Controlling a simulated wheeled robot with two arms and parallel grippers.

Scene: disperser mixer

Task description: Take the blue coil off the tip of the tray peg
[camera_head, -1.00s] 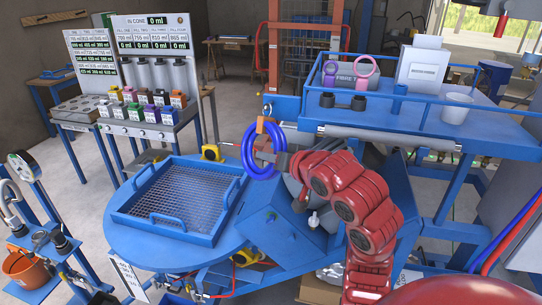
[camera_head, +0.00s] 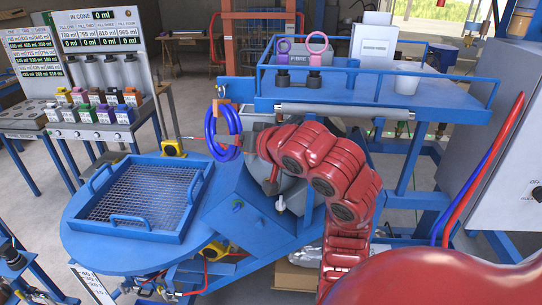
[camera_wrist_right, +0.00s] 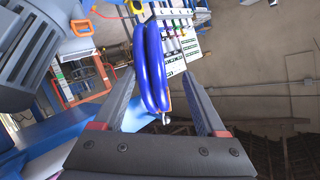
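The blue coil (camera_head: 211,133) hangs upright at the left end of the blue tray shelf (camera_head: 375,101), with a tan piece (camera_head: 226,106) at its top. The peg is mostly hidden behind the coil and tan piece; I cannot make out its tip clearly. My right gripper (camera_head: 236,145) is at the coil's right side. In the right wrist view, the coil (camera_wrist_right: 152,70) stands between the two spread fingers of my right gripper (camera_wrist_right: 157,76); slim gaps seem to show beside it, and firm contact is not visible. My left gripper is not in view.
A blue mesh tray (camera_head: 118,222) lies on the round blue table below left. On the shelf are two ring-handled tools (camera_head: 316,52), a white cup (camera_head: 406,84) and a white box (camera_head: 377,41). A grey control cabinet (camera_head: 500,150) stands at the right.

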